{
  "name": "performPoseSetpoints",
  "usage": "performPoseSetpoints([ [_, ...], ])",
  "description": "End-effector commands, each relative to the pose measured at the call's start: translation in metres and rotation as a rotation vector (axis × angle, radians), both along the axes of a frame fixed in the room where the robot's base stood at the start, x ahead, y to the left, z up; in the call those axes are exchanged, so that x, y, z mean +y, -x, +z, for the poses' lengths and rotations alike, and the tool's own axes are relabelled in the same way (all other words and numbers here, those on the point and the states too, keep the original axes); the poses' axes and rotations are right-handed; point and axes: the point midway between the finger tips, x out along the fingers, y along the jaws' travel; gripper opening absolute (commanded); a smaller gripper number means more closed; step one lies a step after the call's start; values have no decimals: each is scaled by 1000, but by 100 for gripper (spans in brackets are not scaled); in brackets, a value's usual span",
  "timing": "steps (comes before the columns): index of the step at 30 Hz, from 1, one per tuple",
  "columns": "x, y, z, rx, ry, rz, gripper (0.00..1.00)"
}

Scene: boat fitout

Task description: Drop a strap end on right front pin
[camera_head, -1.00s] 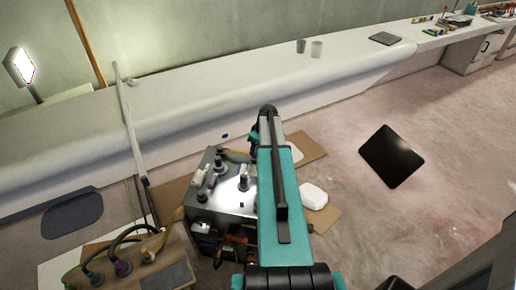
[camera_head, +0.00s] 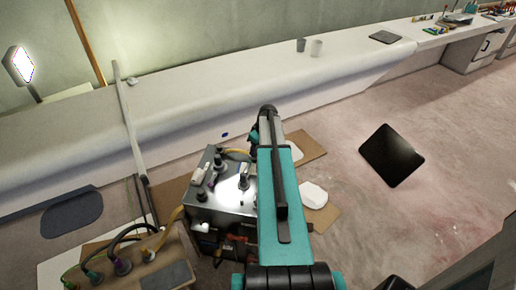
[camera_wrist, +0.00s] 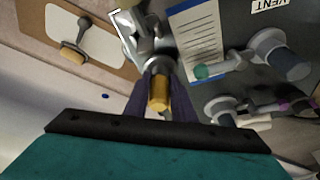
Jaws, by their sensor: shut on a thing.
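A steel box (camera_head: 232,203) with several upright fittings on top stands at lower centre in the head view. My gripper (camera_wrist: 160,108) shows in the wrist view, its dark fingers closed around an ochre cylindrical piece (camera_wrist: 159,92). A bright metal fitting (camera_wrist: 150,45) is just beyond that piece; whether they touch is unclear. In the head view my teal arm hides most of the gripper and the box's right side. A yellow line (camera_head: 236,151) runs along the box's far edge toward the gripper. I cannot tell which fitting is the right front pin.
Grey round fittings (camera_wrist: 272,55) and a printed label (camera_wrist: 195,40) lie right of the gripper in the wrist view. A hose unit (camera_head: 150,262) stands at lower left. A white bench (camera_head: 260,85) runs behind. The floor at right is mostly clear around a black panel (camera_head: 392,155).

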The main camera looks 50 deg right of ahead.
Motion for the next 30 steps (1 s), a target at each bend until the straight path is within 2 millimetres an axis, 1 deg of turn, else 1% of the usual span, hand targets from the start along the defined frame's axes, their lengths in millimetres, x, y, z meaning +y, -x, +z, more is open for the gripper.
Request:
performPoseSetpoints([
  [14,0,0,-10,0,0,0,0],
  [27,0,0,-10,0,0,0,0],
  [28,0,0,-10,0,0,0,25],
  [30,0,0,-10,0,0,0,36],
])
